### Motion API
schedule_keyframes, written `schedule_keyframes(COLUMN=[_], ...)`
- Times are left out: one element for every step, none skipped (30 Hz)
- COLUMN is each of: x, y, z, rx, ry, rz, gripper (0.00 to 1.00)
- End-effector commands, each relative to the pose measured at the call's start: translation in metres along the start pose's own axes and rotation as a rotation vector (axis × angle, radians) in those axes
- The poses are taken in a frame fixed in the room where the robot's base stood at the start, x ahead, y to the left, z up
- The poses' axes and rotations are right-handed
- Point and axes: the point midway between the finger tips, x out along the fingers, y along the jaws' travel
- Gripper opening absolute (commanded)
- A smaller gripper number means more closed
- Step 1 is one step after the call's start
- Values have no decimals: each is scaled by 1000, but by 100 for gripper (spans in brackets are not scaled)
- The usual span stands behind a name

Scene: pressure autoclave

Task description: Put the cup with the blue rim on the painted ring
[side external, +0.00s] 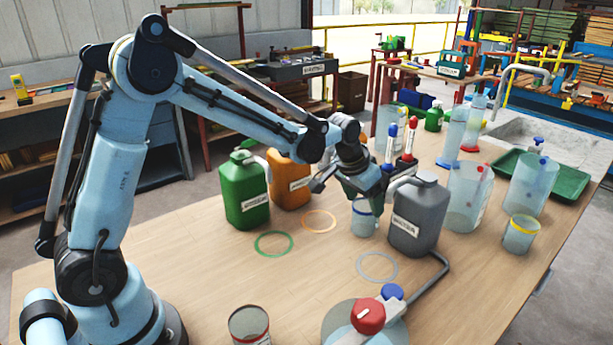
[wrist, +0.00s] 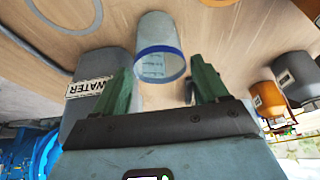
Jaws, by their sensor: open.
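The clear cup with the blue rim (side external: 363,221) stands upright on the wooden table, just left of the grey jug. My gripper (side external: 364,190) is right above and behind its rim. In the wrist view the cup (wrist: 160,42) lies ahead between the two green fingers of my gripper (wrist: 162,78), which are apart with gaps on both sides. Three painted rings are on the table: a grey ring (side external: 377,267) in front of the cup, an orange ring (side external: 319,221) to its left, and a green ring (side external: 273,244) farther left. All three are empty.
The grey jug (side external: 417,220) stands close to the right of my gripper. Green (side external: 245,190) and orange (side external: 289,180) jugs stand left. A yellow-rimmed cup (side external: 520,236) is at right; a dark-red-rimmed cup (side external: 249,325) and a red-knobbed vessel (side external: 366,325) are in front.

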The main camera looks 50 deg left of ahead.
Motion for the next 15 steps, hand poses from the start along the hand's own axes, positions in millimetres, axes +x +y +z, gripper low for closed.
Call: schedule_keyframes(x=[-9, -15, -22, -27, -32, -39, -45, -50, -56, -61, -66, -71, -75, -79, -83], y=[0, 0, 0, 0, 0, 0, 0, 0, 0, 0, 0, 0, 0, 0, 0], z=[0, 0, 0, 0, 0, 1, 0, 0, 0, 0, 1, 0, 0, 0, 0], rx=[0, 0, 0, 0, 0, 0, 0, 0, 0, 0, 0, 0, 0, 0, 0], ry=[0, 0, 0, 0, 0, 0, 0, 0, 0, 0, 0, 0, 0, 0, -1], rz=[0, 0, 0, 0, 0, 0, 0, 0, 0, 0, 0, 0, 0, 0, 0], gripper=[73, 73, 73, 73, 73, 73, 73, 73, 73, 73, 73, 73, 73, 73, 73])
